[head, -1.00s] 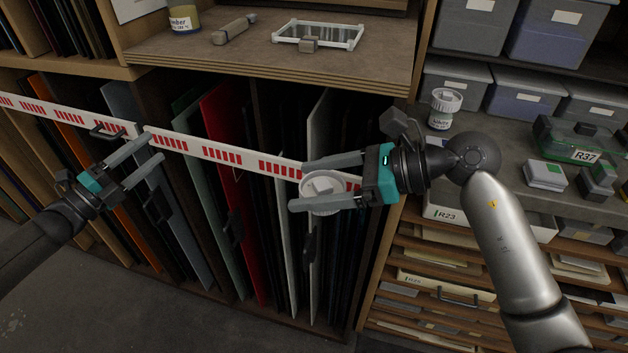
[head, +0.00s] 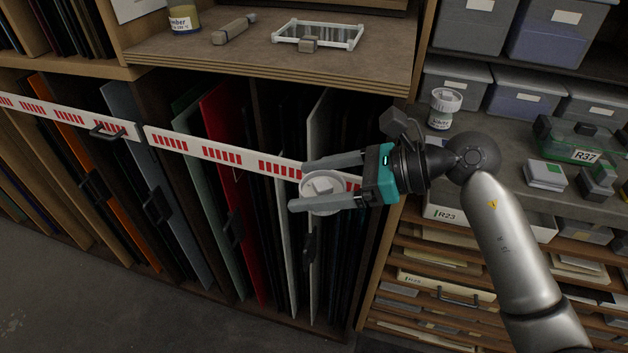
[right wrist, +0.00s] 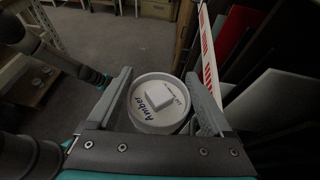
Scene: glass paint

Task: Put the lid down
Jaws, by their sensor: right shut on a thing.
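The lid (head: 321,191) is a white round disc with a raised square knob. It is held in the air in front of the upright sheets in the rack. In the right wrist view the lid (right wrist: 157,101) reads "Amber". My right gripper (head: 310,187) is shut on the lid, one finger on each side of its rim. My left gripper is out of the head view. In the right wrist view a dark part of my left arm with a teal end shows at the left, and its fingers are hidden.
The wooden bench top (head: 270,65) above the rack holds a jar labelled amber (head: 183,17), a grey tool (head: 233,30) and a white-framed glass panel (head: 319,35). A red-and-white strip (head: 222,155) crosses the rack front.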

